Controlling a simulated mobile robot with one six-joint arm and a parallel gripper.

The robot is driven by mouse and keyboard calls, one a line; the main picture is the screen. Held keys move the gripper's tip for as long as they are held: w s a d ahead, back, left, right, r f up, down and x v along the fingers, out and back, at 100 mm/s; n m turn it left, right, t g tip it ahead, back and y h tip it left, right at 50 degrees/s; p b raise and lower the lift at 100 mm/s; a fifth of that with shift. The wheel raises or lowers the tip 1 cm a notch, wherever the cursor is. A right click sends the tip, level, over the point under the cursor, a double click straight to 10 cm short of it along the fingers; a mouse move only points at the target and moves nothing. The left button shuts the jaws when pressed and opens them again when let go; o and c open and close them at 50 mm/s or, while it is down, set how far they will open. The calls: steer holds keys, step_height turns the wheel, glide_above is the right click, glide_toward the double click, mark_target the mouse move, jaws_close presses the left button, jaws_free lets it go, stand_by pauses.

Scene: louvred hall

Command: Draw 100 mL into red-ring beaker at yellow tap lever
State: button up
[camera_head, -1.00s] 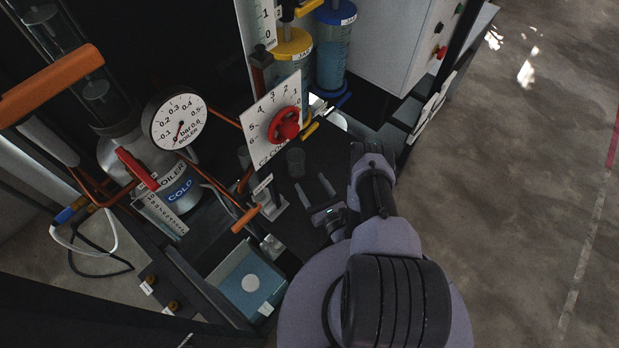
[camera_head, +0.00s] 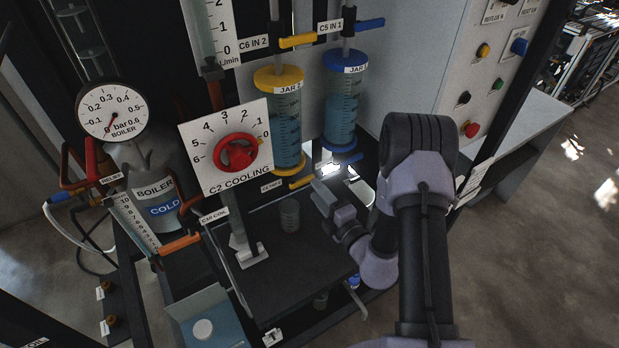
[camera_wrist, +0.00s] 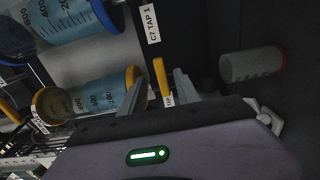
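The yellow tap lever (camera_head: 301,182) sticks out below JAR 2 (camera_head: 284,115), the yellow-capped jar of blue liquid. In the wrist view the yellow lever (camera_wrist: 161,77) appears between my two fingers; I cannot tell whether they touch it. My gripper (camera_head: 322,192) is open beside the lever, and its fingers (camera_wrist: 158,88) stand apart in the wrist view. A small clear beaker (camera_head: 290,216) stands on the dark bench, apart from my gripper. In the wrist view the beaker (camera_wrist: 252,64) shows a red ring at its right end. Its contents are unclear.
JAR 1 (camera_head: 346,95) with a blue lever (camera_head: 347,159) stands right of JAR 2. The red C2 cooling knob (camera_head: 235,152), boiler (camera_head: 150,180) and gauge (camera_head: 112,111) are left. A white control box (camera_head: 430,75) stands right. The bench front (camera_head: 300,265) is clear.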

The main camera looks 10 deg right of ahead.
mark_target(308, 181)
steer(key=shift+p+x, duration=0.75)
steer(key=shift+x, duration=2.2)
jaws_close()
